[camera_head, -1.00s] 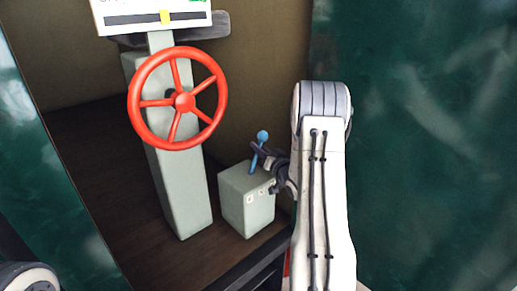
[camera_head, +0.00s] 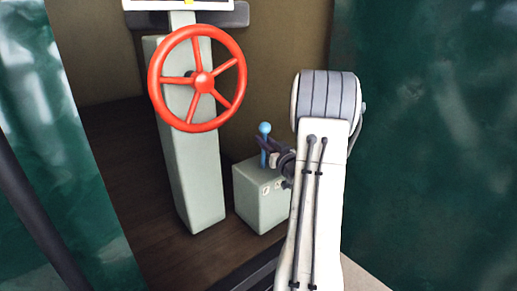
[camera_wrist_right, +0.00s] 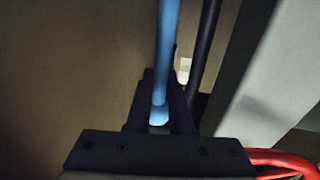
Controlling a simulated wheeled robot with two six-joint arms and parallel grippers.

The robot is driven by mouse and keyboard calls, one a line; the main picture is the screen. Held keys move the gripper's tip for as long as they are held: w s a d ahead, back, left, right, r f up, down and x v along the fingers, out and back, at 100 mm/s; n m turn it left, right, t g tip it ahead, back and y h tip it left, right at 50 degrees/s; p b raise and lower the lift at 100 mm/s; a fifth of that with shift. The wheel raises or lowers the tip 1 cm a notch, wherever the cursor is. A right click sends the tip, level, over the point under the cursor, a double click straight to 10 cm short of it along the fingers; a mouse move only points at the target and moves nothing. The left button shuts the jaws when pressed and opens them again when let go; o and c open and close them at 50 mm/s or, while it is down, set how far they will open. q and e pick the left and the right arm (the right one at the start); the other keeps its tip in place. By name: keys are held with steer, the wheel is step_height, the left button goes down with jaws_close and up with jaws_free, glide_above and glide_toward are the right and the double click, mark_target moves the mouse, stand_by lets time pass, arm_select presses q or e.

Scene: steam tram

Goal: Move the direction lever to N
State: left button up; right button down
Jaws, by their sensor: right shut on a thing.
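The direction lever (camera_head: 264,129) is a thin blue rod with a round blue knob. It stands nearly upright on top of a pale grey-green box (camera_head: 258,212). Small white marks on the box front, near its top edge, are too small to read surely. My right gripper (camera_head: 264,148) reaches in from the right and is shut on the lever below the knob. In the right wrist view the blue lever (camera_wrist_right: 167,50) runs between the dark fingers. My left gripper is not in view.
A red handwheel (camera_head: 202,82) on a tall grey-green column (camera_head: 191,185) stands left of the box. Dark green panels (camera_head: 435,140) flank the opening on both sides. Brown floor (camera_head: 140,195) is clear left of the column.

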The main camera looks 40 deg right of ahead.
steer(key=shift+a+n+b, duration=0.3)
steer(key=c, duration=0.8)
jaws_free()
steer(key=b+v, duration=0.3)
steer(key=v, duration=0.7)
steer(key=shift+s+f+b, duration=0.1)
steer(key=shift+s+b, duration=0.1)
steer(key=shift+b, duration=0.1)
